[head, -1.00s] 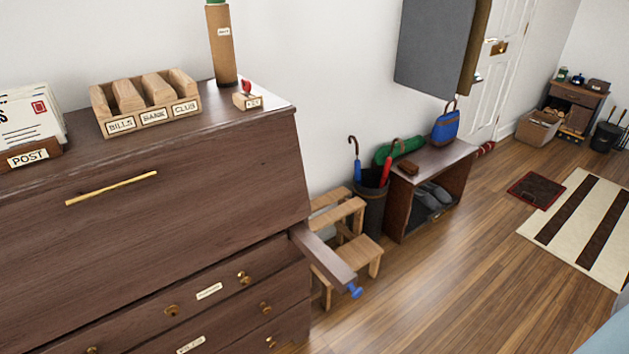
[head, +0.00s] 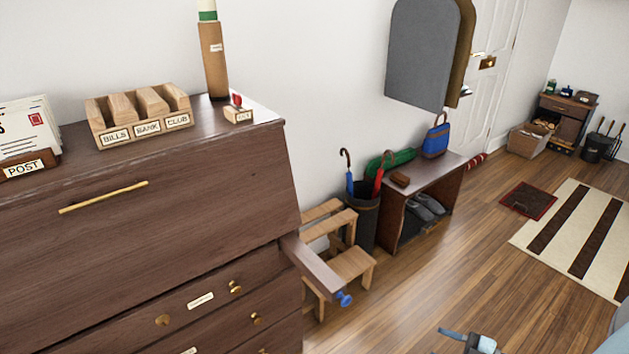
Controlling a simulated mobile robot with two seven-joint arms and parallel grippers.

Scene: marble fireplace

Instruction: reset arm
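A small blue and pale grey part of my arm, which looks like my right gripper (head: 472,341), shows at the bottom edge, right of the middle, over the wood floor. It is cut off by the frame, and I cannot tell whether it is open or shut or holds anything. A pale blue part of my body shows at the lower right edge. My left gripper is not in view. The task names no object.
A dark wooden bureau (head: 165,213) fills the left, with a letter sorter (head: 140,129) on top. A pulled-out support arm with a blue knob (head: 343,299) juts toward a step stool (head: 352,266). An umbrella stand (head: 364,224) and bench (head: 440,169) stand beyond. The middle floor is clear.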

